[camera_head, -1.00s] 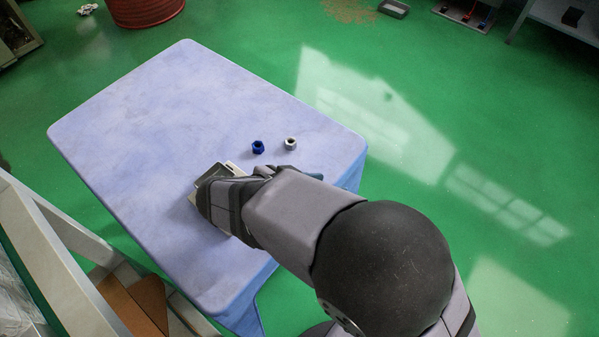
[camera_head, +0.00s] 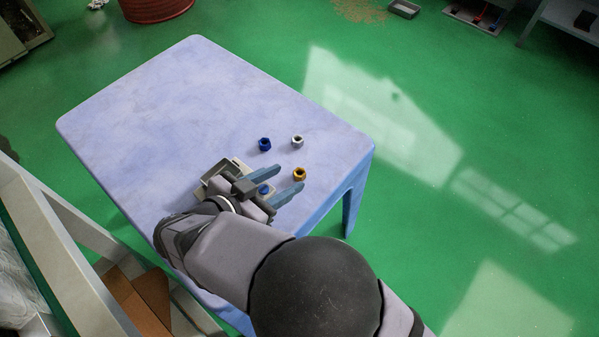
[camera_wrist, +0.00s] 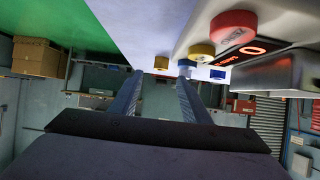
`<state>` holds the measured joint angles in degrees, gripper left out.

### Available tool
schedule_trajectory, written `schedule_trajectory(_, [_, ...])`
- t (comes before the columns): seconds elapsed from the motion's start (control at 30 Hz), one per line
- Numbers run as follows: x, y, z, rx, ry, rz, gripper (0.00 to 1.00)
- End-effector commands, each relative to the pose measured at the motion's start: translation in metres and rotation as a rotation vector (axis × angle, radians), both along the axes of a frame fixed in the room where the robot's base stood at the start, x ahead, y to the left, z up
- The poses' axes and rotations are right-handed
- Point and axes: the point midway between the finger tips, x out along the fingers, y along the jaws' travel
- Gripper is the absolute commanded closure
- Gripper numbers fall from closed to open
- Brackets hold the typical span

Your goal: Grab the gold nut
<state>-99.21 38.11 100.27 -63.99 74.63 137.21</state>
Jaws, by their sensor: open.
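The gold nut (camera_head: 299,174) lies on the pale blue tabletop (camera_head: 160,105), near its right edge. My gripper (camera_head: 289,177) is open, with its two blue-grey fingers pointing right toward the nut. In the head view the nut is just beyond the gap between the fingertips. In the wrist view the gold nut (camera_wrist: 161,63) shows ahead, between the two spread fingers (camera_wrist: 160,78). Nothing is held. Whether the fingertips are level with the nut is hard to tell.
A blue nut (camera_head: 264,144) and a silver nut (camera_head: 297,141) lie farther back. A pale box beside my gripper carries a red button (camera_wrist: 233,32), a yellow button (camera_wrist: 201,51) and a lit display (camera_wrist: 243,53). The tabletop's far left is clear.

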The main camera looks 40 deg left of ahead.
Motion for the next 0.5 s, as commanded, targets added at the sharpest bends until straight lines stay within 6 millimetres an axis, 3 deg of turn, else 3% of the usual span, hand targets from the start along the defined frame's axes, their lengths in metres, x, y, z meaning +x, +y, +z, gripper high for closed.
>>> schedule_trajectory(0.5, [0.041,0.000,-0.029,-0.001,0.001,0.000,0.57])
